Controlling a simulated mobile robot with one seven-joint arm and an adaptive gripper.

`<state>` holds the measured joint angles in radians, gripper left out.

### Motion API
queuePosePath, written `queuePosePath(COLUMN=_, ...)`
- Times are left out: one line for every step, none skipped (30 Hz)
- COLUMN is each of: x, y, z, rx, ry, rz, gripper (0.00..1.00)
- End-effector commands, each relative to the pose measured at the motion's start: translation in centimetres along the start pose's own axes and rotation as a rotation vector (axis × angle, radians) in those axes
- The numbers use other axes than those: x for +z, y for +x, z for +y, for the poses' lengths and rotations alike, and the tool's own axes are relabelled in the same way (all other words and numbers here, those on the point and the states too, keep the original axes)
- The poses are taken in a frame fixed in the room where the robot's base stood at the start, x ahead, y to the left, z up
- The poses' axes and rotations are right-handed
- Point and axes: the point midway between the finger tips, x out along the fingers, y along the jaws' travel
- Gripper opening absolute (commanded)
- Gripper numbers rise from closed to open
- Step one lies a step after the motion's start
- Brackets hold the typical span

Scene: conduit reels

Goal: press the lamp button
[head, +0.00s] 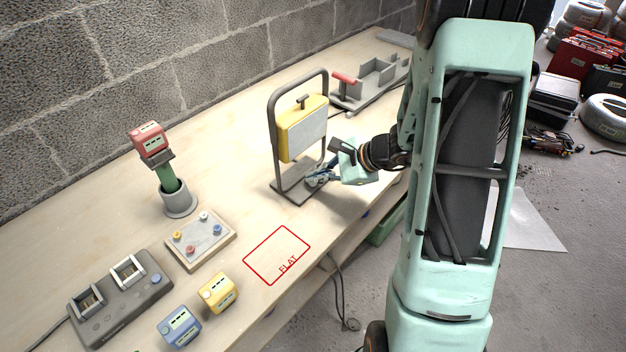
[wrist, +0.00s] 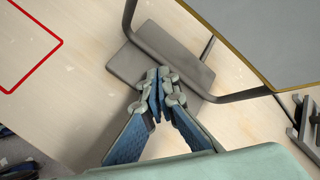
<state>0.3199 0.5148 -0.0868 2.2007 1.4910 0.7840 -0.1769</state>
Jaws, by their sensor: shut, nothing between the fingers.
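The work lamp has a yellow housing (head: 288,142) with a pale front panel (head: 308,133), hung in a grey tube frame (head: 270,125) on a flat grey base (head: 289,193). A small dark T-shaped part (head: 303,100) sits on top of the housing. I cannot make out a button for certain. My gripper (head: 312,180) is shut and empty, low in front of the lamp near its base. In the wrist view, my fingertips (wrist: 159,76) lie over the base plate (wrist: 125,65); I cannot tell if they touch it. The lamp panel (wrist: 265,35) is at upper right.
A red-topped tool (head: 150,140) stands in a grey holder (head: 180,203) at left. A board with coloured knobs (head: 187,249), a grey charger (head: 112,313), and yellow (head: 218,293) and blue (head: 180,327) blocks lie nearer. The red FLAT outline (head: 262,242) is empty. A grey tray (head: 372,90) stands behind.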

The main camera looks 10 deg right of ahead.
Motion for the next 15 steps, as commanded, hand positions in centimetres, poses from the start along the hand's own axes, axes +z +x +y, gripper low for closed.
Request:
queuePosePath(x=0.4, y=-0.5, z=-0.4, rx=-0.001, ry=-0.002, rz=0.000, gripper=0.00)
queuePosePath(x=0.5, y=-0.7, z=-0.6, rx=-0.001, ry=-0.002, rz=0.000, gripper=0.00)
queuePosePath(x=0.8, y=-1.0, z=-0.8, rx=-0.001, ry=-0.002, rz=0.000, gripper=0.00)
queuePosePath(x=0.9, y=-1.3, z=-0.9, rx=0.000, ry=-0.002, rz=0.000, gripper=0.00)
queuePosePath(x=1.1, y=-1.5, z=-1.1, rx=-0.001, ry=-0.001, rz=0.000, gripper=0.00)
queuePosePath(x=1.3, y=-1.8, z=-1.3, rx=-0.001, ry=-0.001, rz=0.000, gripper=0.00)
queuePosePath(x=1.4, y=-2.0, z=-1.5, rx=-0.001, ry=-0.002, rz=0.000, gripper=0.00)
queuePosePath(x=1.6, y=-2.2, z=-1.6, rx=-0.002, ry=-0.002, rz=0.000, gripper=0.00)
queuePosePath(x=1.8, y=-2.5, z=-1.8, rx=-0.002, ry=-0.002, rz=0.000, gripper=0.00)
queuePosePath(x=2.0, y=-2.7, z=-2.0, rx=-0.001, ry=-0.002, rz=0.000, gripper=0.00)
queuePosePath(x=2.1, y=-2.9, z=-2.1, rx=-0.001, ry=-0.001, rz=0.000, gripper=0.00)
queuePosePath(x=2.3, y=-3.2, z=-2.3, rx=-0.001, ry=-0.001, rz=0.000, gripper=0.00)
queuePosePath(x=2.5, y=-3.4, z=-2.5, rx=-0.001, ry=-0.002, rz=0.000, gripper=0.00)
queuePosePath(x=2.6, y=-3.5, z=-2.6, rx=-0.001, ry=-0.002, rz=0.000, gripper=0.00)
queuePosePath(x=2.7, y=-3.7, z=-2.7, rx=-0.001, ry=-0.002, rz=0.000, gripper=0.00)
